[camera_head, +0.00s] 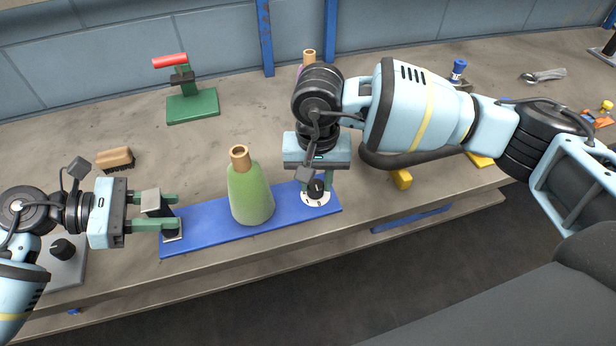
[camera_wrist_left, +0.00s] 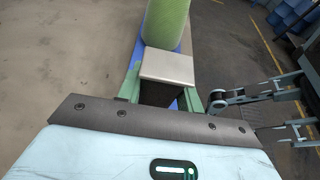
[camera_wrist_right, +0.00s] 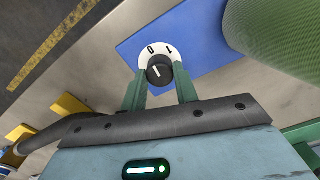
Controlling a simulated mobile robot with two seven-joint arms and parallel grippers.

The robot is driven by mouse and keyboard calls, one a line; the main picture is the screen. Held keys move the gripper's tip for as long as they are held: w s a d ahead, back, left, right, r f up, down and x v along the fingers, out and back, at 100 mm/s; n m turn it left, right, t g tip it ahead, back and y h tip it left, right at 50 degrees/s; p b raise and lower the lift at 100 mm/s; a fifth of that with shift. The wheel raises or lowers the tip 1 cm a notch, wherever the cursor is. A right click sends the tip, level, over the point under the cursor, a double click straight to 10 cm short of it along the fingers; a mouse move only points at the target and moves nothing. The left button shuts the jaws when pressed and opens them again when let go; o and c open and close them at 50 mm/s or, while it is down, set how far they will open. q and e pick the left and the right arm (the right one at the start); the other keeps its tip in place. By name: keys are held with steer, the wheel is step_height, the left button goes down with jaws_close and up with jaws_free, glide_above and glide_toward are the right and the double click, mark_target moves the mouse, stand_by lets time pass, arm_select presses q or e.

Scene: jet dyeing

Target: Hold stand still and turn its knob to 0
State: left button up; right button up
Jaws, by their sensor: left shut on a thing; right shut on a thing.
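The stand is a long blue plate (camera_head: 200,222) with a green bottle (camera_head: 251,193) upright on it. At its left end is a dark block with a light top (camera_wrist_left: 168,66). My left gripper (camera_head: 169,211) is shut on this block, one green finger on each side. At the right end is a white dial (camera_head: 316,200) with a black knob (camera_wrist_right: 160,70). In the right wrist view the dial (camera_wrist_right: 152,50) shows 0 and 1 side by side; a small white mark on the knob points roughly towards the 0 side. My right gripper (camera_wrist_right: 160,84) is shut on the knob from above.
A green clamp with a red handle (camera_head: 190,92) and a brush (camera_head: 115,158) are behind on the bench (camera_head: 80,125). A second bottle neck (camera_head: 309,56) shows behind my right arm. A grey plate with a black knob (camera_head: 64,250) is at front left. Yellow blocks (camera_head: 402,179) are right of the stand.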

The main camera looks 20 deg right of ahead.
mark_target(316, 185)
steer(key=shift+n, duration=0.6)
steer(key=o, duration=1)
step_height(316, 185, up, 12)
stand_by(0.5)
